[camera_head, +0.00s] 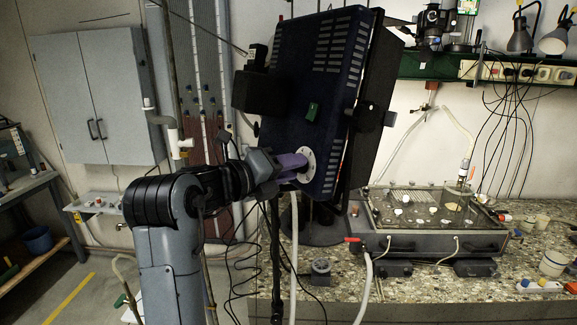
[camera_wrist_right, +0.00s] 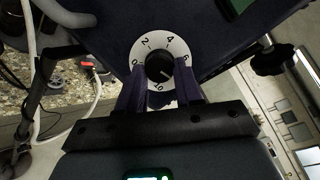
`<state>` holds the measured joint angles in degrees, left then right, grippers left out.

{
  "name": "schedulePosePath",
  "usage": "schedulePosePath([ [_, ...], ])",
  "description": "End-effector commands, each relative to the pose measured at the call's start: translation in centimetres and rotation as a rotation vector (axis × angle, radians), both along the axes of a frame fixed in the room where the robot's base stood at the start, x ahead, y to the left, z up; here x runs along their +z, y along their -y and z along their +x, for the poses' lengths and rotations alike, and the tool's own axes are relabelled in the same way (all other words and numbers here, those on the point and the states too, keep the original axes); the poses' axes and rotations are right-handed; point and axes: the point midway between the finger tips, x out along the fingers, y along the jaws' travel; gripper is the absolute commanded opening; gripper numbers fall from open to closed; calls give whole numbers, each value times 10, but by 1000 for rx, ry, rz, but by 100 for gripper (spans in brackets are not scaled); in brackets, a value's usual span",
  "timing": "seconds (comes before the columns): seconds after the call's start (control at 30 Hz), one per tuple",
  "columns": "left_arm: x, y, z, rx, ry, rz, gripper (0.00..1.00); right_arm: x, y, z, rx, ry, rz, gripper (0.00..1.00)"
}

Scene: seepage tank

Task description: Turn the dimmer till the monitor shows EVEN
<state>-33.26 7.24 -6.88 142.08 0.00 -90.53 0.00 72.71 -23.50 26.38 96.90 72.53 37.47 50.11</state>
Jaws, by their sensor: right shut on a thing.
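The dimmer is a black knob (camera_wrist_right: 159,67) on a white numbered dial (camera_wrist_right: 148,43), on the dark blue back of a large lamp panel (camera_head: 318,95). The dial also shows in the head view (camera_head: 308,158). My right gripper (camera_head: 293,165) reaches it from the left, and its purple fingers are shut on the knob. In the right wrist view the fingers sit on both sides of the knob and hide part of the dial. A pale mark on the knob points to the lower right. A small green-lit screen (camera_head: 467,6) is cut off at the top edge; I cannot read any word. My left gripper is not in view.
A tank case (camera_head: 437,222) with a clear top stands on the speckled bench (camera_head: 335,285) at right. Cups (camera_head: 554,262), cables and hoses are around it. A dark stand and hanging cables are below the lamp. A grey cabinet (camera_head: 97,95) hangs at the left.

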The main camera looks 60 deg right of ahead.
Motion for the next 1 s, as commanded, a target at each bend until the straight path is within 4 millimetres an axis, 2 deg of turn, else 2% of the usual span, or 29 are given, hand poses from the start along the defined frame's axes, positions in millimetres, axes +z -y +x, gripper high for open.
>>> schedulePosePath([
  [0.3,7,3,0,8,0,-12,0,1,0,-1,24,-103,57,4],
  [0.83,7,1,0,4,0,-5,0,1,0,-1,30,-123,68,4],
  [0.87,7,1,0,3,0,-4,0,1,0,-1,29,-122,68,38],
  [1.0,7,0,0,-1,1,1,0,1,0,-1,29,-122,68,59],
])
